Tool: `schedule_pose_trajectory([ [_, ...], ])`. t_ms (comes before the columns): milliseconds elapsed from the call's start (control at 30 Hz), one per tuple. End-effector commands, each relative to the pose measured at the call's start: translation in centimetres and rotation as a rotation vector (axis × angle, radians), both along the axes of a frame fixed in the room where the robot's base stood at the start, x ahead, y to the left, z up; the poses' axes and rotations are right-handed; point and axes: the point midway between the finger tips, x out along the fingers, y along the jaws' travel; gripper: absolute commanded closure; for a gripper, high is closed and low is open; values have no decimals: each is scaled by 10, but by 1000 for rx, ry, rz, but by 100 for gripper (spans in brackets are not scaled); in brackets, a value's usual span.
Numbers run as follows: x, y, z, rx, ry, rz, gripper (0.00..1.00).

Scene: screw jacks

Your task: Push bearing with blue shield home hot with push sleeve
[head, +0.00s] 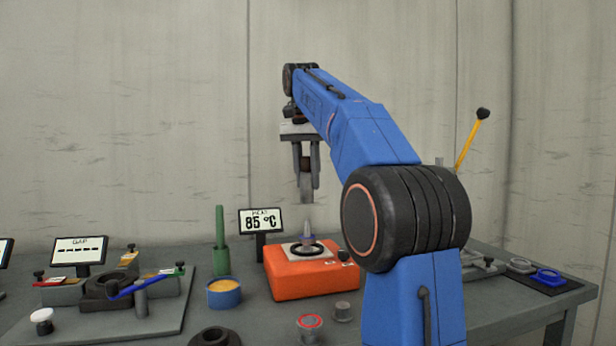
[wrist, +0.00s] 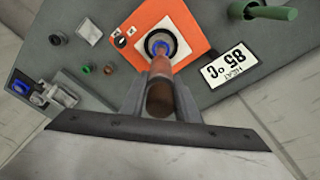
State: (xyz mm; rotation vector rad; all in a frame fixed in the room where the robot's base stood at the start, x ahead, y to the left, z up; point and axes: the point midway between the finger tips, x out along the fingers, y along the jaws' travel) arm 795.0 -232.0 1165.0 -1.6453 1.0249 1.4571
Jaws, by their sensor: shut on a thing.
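My gripper (head: 306,182) is shut on a grey-brown cylinder, which looks like the push sleeve (head: 306,192). The sleeve hangs upright above the orange heater (head: 306,279), and in the wrist view it points at the heater plate (wrist: 160,85). On the heater stands a pale tapered pin (head: 308,228) with blue around it, which may be the blue-shield bearing (wrist: 158,44); a black ring (head: 306,254) surrounds its foot. A gap shows between sleeve and pin.
The heater's display (head: 261,220) reads 85 °C. A green rod in a holder (head: 220,258) and a blue tin (head: 223,293) stand to its left. A fixture with a blue lever (head: 146,285) is farther left.

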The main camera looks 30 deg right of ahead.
Motion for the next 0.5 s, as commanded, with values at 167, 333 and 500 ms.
schedule_pose_trajectory([
  [167,-1,0,-12,0,1,0,100],
  [333,0,0,-23,0,1,0,100],
  [500,-1,0,-34,0,0,0,100],
])
